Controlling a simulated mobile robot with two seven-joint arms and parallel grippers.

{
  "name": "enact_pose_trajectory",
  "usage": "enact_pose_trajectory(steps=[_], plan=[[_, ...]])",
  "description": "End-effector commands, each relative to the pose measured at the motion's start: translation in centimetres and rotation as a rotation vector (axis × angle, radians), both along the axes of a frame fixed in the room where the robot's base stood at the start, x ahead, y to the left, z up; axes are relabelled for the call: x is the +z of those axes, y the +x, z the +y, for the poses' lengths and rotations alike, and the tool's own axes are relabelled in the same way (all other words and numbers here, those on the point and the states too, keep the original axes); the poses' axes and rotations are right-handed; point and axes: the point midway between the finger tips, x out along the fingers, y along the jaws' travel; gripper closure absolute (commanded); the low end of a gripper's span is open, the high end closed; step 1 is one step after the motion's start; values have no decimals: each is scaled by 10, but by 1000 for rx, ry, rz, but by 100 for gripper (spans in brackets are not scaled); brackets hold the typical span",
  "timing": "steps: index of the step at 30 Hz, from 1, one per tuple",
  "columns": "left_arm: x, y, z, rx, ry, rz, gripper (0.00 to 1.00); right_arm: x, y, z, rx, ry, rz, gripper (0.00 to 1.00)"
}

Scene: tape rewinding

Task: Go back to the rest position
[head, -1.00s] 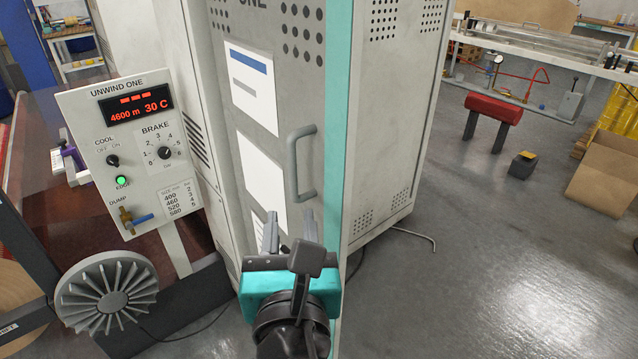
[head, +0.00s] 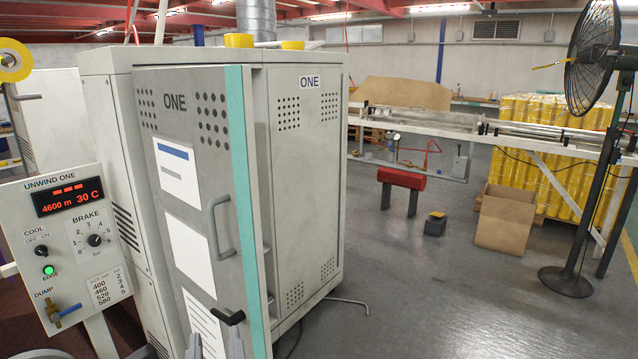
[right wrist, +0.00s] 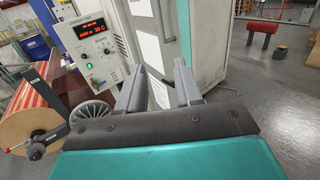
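My right gripper (head: 215,344) shows at the bottom edge of the head view, only its two grey fingertips in sight. In the right wrist view its fingers (right wrist: 160,84) stand apart with nothing between them. It is in front of the lower part of the grey cabinet door (head: 180,113), below the door's grey handle (head: 221,228). My left gripper is in neither view.
The cabinet ONE (head: 305,170) has its teal-edged door standing ajar. The UNWIND ONE panel (head: 70,240) is at left. A red-topped stand (head: 401,178), a cardboard box (head: 506,218) and a fan (head: 592,60) are at right.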

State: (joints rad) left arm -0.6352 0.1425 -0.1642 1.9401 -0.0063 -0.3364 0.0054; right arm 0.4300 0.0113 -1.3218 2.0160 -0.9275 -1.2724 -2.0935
Motion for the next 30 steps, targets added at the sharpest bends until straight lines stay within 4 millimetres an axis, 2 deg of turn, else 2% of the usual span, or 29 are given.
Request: enact_pose_trajectory(steps=[1,5,9,15,19,26,30], plan=[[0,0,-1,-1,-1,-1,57,-20,9,-18,-30,-58,2,65],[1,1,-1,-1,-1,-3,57,-52,24,-55,-78,-165,2,65],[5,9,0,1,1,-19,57,-83,38,-100,-132,-283,2,65],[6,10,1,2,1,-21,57,-117,54,-171,-208,-450,1,65],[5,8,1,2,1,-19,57,-132,61,-217,-255,-551,1,65],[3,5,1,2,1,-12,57,-182,52,-226,-254,-89,296,65],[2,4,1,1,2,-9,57,-217,40,-240,-304,264,496,65]])
